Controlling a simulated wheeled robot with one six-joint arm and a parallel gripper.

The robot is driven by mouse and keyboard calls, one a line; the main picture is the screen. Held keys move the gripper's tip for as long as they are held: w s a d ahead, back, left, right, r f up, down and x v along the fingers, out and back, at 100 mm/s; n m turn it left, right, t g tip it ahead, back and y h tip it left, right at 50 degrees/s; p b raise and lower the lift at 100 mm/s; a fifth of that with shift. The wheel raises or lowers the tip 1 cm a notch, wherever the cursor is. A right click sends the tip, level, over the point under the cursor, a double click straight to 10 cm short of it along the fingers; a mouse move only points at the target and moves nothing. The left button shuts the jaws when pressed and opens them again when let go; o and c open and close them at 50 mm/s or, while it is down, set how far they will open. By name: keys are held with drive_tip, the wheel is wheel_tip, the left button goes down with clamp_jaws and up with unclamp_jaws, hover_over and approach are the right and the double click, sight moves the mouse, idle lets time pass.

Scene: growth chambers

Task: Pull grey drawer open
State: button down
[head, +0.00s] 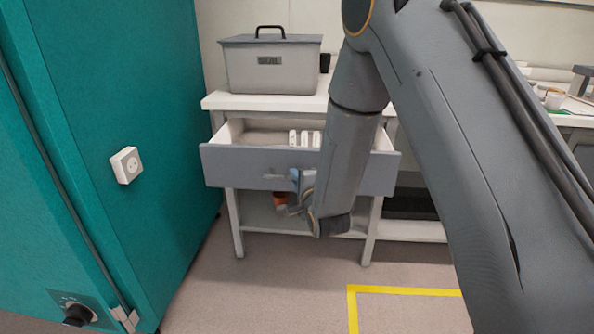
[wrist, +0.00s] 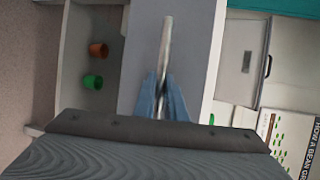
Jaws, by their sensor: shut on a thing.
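My gripper (head: 298,180) is at the drawer front in the head view, partly hidden by my arm. In the wrist view my gripper's blue fingers (wrist: 161,95) are closed around the bar handle (wrist: 167,40), whose free end extends beyond them.
A grey lidded box (head: 270,65) stands on the white table (head: 225,101) above the drawer. An orange pot (wrist: 98,49) and a green pot (wrist: 93,81) sit on the lower shelf. The floor in front is clear, with yellow tape (head: 400,290).

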drive_tip(key=shift+s+p, duration=0.4)
drive_tip(key=shift+s, duration=1.35)
drive_tip(key=c, duration=2.1)
unclamp_jaws()
drive_tip(key=shift+v, duration=3.95)
